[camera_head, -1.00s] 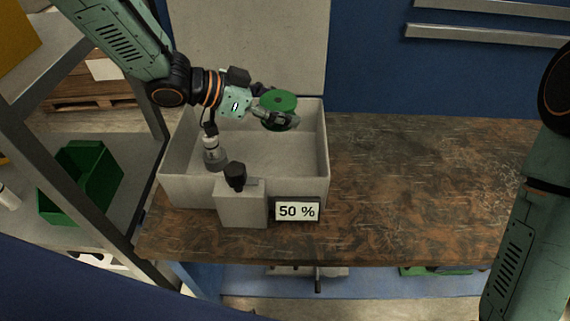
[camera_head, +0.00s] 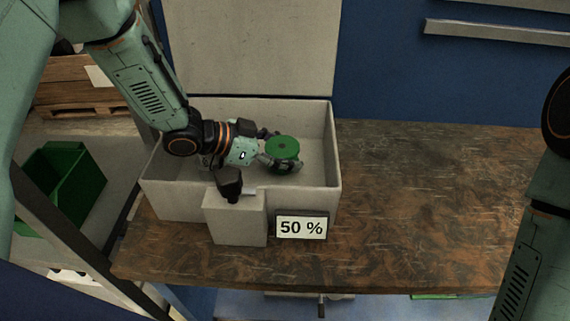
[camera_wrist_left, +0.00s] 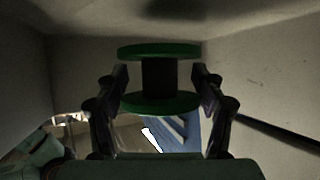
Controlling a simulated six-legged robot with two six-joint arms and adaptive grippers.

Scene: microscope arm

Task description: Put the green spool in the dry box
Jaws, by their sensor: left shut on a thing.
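The green spool (camera_head: 283,148) is between the fingers of my left gripper (camera_head: 280,162), inside the open dry box (camera_head: 240,205). In the left wrist view the spool (camera_wrist_left: 158,105) stands with its two green flanges above and below a dark core, and my left gripper (camera_wrist_left: 160,88) has a finger on each side of it. The gripper is shut on the spool. The dry box is pale grey, with its lid (camera_head: 250,50) raised at the back. Whether the spool touches the box floor is hard to tell. My right gripper is out of view.
A grey block (camera_head: 235,222) and a "50 %" display (camera_head: 301,227) are at the box front. The worn brown table (camera_head: 430,200) is clear to the right. A green bin (camera_head: 62,185) sits on the shelf at left.

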